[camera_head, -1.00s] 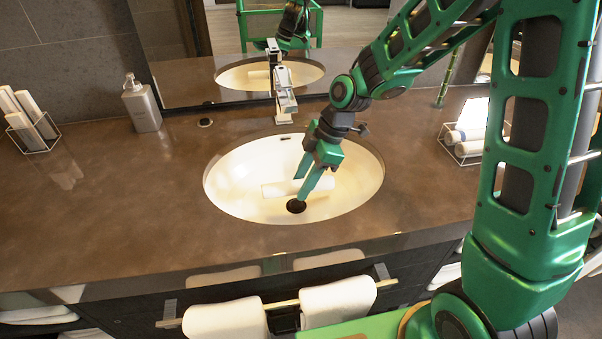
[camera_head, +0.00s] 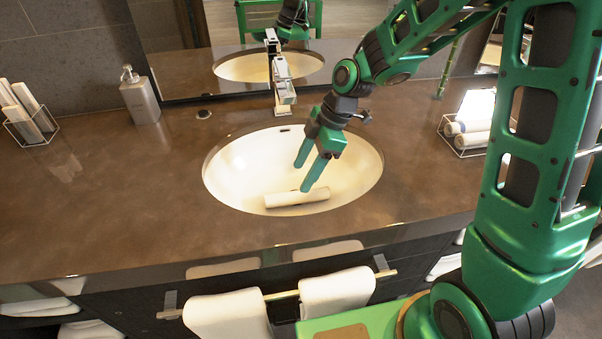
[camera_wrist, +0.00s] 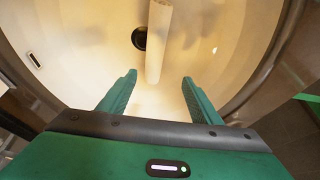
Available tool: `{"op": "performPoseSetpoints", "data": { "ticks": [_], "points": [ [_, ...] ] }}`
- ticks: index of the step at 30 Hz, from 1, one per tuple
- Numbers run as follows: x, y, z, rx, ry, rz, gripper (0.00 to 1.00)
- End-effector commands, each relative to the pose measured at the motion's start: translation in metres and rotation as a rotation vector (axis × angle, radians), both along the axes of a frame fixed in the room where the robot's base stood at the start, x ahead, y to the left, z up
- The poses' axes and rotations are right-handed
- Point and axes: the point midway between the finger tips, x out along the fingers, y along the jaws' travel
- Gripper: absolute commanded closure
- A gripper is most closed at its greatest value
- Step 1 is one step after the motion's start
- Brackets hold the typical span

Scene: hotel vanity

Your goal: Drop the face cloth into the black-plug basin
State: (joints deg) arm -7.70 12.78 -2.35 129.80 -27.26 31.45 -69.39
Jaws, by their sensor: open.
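The face cloth is a white roll (camera_head: 297,198) lying in the white oval basin (camera_head: 235,172), near its front. In the wrist view the cloth (camera_wrist: 158,42) lies beside the round black plug (camera_wrist: 139,38), just to its right. The plug is hidden in the head view, where the roll covers its place. My green gripper (camera_head: 303,176) is over the basin, open and empty, with its fingers pointing down. In the wrist view the gripper (camera_wrist: 158,80) has a clear gap between its fingertips, with the near end of the cloth beyond them.
The faucet (camera_head: 282,85) stands behind the basin, under the mirror. A soap dispenser (camera_head: 140,95) and a wire holder (camera_head: 30,128) are on the left. A wire rack of rolled towels (camera_head: 470,135) is on the right. Towels hang on a front rail (camera_head: 285,294).

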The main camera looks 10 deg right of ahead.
Motion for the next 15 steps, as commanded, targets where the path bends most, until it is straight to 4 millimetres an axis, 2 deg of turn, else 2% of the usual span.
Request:
{"op": "performPoseSetpoints", "data": {
  "ticks": [9, 15],
  "points": [
    [0.002, -0.024, 0.055, 0.0, -0.004, -0.004, 0.42],
    [0.002, -0.033, 0.076, 0.0, -0.001, -0.003, 0.42]
  ]
}}
